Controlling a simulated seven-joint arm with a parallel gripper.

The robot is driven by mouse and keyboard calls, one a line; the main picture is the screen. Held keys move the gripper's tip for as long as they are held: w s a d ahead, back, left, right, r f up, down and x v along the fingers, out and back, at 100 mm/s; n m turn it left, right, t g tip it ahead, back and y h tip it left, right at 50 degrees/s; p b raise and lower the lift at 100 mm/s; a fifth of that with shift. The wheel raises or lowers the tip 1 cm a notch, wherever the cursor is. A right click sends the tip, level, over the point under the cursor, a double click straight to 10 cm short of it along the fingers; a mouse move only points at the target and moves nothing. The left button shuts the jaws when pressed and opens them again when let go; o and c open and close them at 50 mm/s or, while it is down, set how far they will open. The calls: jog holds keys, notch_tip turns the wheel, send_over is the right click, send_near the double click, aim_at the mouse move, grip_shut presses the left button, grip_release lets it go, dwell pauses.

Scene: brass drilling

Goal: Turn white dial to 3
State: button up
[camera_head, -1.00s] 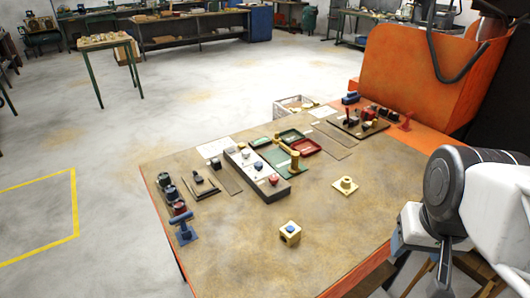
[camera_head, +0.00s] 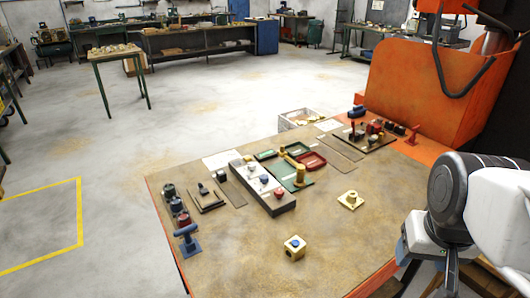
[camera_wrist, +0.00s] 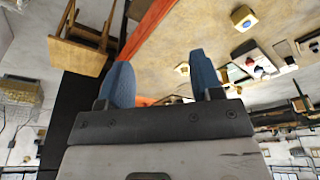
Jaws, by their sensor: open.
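A long grey panel box (camera_head: 240,172) with several small knobs stands at the middle of the brown table. A cream round knob on a square plate (camera_head: 349,200) stands apart to the right. I cannot tell for sure which of these is the white dial. My gripper (camera_wrist: 160,76) shows two blue fingers spread apart with nothing between them. It is off the table's right side, well away from the panel and knobs, which also show at upper right in the wrist view.
A cream cube with a blue button (camera_head: 294,246) stands near the front. A blue T-shaped handle (camera_head: 187,240) and dark cylinders are at the left edge. Green and red trays (camera_head: 311,160) lie behind the panel. The table's front right is bare.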

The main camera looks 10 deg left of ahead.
jog(key=w+a+r+n, duration=0.2)
jog(key=w+a, duration=0.1)
jog(key=w, duration=0.5)
jog(key=w+a+r+n, duration=0.2)
jog(key=w+a, duration=0.2)
jog(key=w, duration=0.4)
jog(key=n+g, duration=0.3)
jog(key=n, duration=0.8)
send_over(250, 163)
jog(key=f, duration=1.6)
jog(key=shift+s+d+f, duration=0.15)
jog(key=shift+s+d, duration=0.1)
jog(key=shift+d, duration=0.05)
jog(key=shift+w+a+f, duration=0.1)
jog(key=shift+a+f, duration=0.1)
jog(key=shift+a, duration=0.15)
jog(key=shift+f, duration=0.1)
jog(key=shift+f, duration=3.85)
jog(key=c, duration=0.9)
